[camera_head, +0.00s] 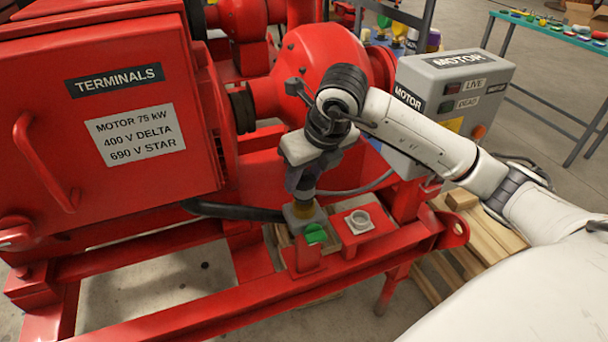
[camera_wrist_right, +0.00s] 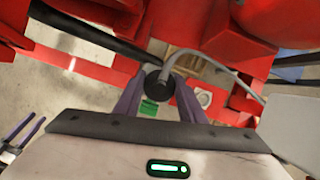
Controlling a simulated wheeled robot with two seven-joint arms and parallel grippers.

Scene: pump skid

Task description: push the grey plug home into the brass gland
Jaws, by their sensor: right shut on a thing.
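My right gripper (camera_head: 302,190) points down over the skid. In the right wrist view its fingers (camera_wrist_right: 158,100) are closed around a dark round plug (camera_wrist_right: 153,82), with a grey cable leading off it. In the head view the gripper and arm mostly hide the plug. The brass gland (camera_head: 303,209) shows just below the fingertips, on top of a small grey box (camera_head: 292,222). The plug is at or just above the gland; I cannot tell how deep it sits. My left gripper (camera_wrist_right: 20,135) seems to show at the wrist view's lower left, its fingers apart and empty.
A green part (camera_head: 315,234) sits in front of the gland box. A grey round socket (camera_head: 359,221) is on the red plate to the right. A black hose (camera_head: 232,210) runs in from the left. The red terminal box (camera_head: 110,110) and grey motor box (camera_head: 455,95) stand close by.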

